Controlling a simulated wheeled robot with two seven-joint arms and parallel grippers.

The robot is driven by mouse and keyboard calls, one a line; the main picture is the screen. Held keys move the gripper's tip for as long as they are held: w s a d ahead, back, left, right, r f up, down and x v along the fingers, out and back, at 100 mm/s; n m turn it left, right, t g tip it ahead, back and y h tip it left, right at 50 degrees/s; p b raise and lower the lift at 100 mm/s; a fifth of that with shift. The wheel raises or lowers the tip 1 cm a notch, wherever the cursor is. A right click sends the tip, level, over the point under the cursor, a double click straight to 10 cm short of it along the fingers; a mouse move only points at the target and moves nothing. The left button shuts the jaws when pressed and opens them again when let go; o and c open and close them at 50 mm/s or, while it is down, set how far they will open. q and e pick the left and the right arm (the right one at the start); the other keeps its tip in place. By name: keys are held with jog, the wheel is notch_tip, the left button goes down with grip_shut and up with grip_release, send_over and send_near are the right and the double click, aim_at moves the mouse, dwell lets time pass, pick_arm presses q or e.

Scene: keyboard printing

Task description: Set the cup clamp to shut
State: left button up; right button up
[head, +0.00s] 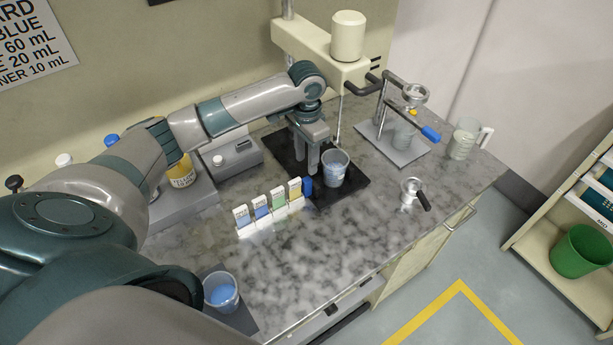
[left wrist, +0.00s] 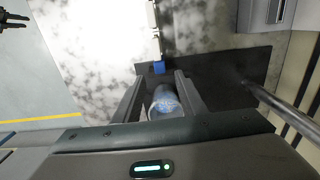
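A clear cup (head: 335,170) with bluish contents stands on the black base (head: 352,190) under the mixer. A small blue block (head: 307,187), which may be the cup clamp's handle, sits at the base's front-left edge beside the cup; it also shows in the left wrist view (left wrist: 159,68). Whether the clamp is open or shut cannot be told. My left gripper (head: 308,160) points down just left of the cup. In the left wrist view its fingers (left wrist: 160,88) are apart, with the cup (left wrist: 165,103) showing between them. A dark claw-like shape (left wrist: 13,21), possibly my right gripper, shows at the far left.
Colour cards (head: 268,208) stand in a row left of the blue block. The mixer head (head: 325,50) overhangs the base. A metal stand with a blue handle (head: 430,133) and a glass jug (head: 464,140) are at right. The front counter is mostly clear.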

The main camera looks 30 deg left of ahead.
aim_at(307, 179)
pick_arm(q)
notch_tip(307, 179, down, 8)
jog(key=shift+r, duration=0.1)
dwell(0.4)
grip_shut()
